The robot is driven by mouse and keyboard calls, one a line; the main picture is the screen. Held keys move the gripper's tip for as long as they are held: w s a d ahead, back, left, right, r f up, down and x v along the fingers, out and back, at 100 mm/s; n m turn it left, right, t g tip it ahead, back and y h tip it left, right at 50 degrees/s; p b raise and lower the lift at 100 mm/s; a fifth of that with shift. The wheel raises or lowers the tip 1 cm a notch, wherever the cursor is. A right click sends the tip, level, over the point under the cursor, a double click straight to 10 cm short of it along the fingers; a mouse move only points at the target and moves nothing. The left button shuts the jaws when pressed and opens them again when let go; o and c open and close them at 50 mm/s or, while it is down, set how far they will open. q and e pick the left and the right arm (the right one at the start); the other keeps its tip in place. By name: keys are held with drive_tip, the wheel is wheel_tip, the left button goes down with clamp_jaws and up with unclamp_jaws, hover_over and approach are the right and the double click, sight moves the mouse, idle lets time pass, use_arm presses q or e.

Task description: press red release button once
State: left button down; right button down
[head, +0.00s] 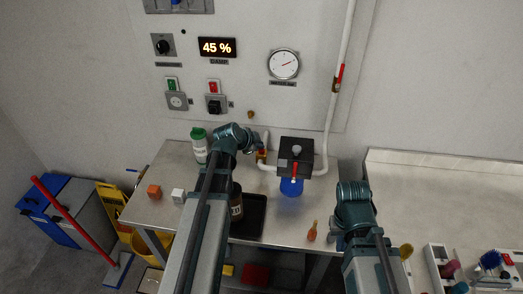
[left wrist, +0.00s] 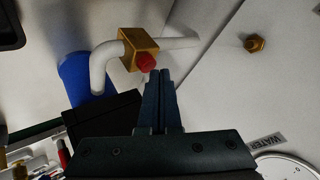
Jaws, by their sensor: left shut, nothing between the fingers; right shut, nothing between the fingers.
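The red release button (left wrist: 146,62) is a small round red knob on a brass block (left wrist: 139,47) set in a white pipe. In the head view the brass block (head: 262,158) sits on the pipe behind the table, left of a black box. My left gripper (left wrist: 158,74) is shut and empty, its fingertips just beside the red button. I cannot tell whether they touch it. In the head view my left gripper (head: 258,147) is small and partly hidden at the block. My right gripper (head: 339,242) is shut near the table's right front, partly hidden by its arm.
The black box (head: 296,153) with a red lever and a blue vessel (head: 291,187) stands right of the block. A display reads 45 %.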

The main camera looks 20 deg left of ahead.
use_arm(q)
drive_tip(key=shift+f+b, duration=0.45)
drive_tip(key=shift+f, duration=0.05)
drive_tip(key=shift+r, duration=0.15)
idle(0.5)
drive_tip(key=shift+r+p, duration=0.75)
drive_tip(key=shift+p, duration=0.15)
drive_tip(key=shift+r, duration=0.15)
wheel_tip(320, 180, up, 5)
drive_tip(key=p, duration=0.5)
drive_tip(key=shift+f, duration=0.2)
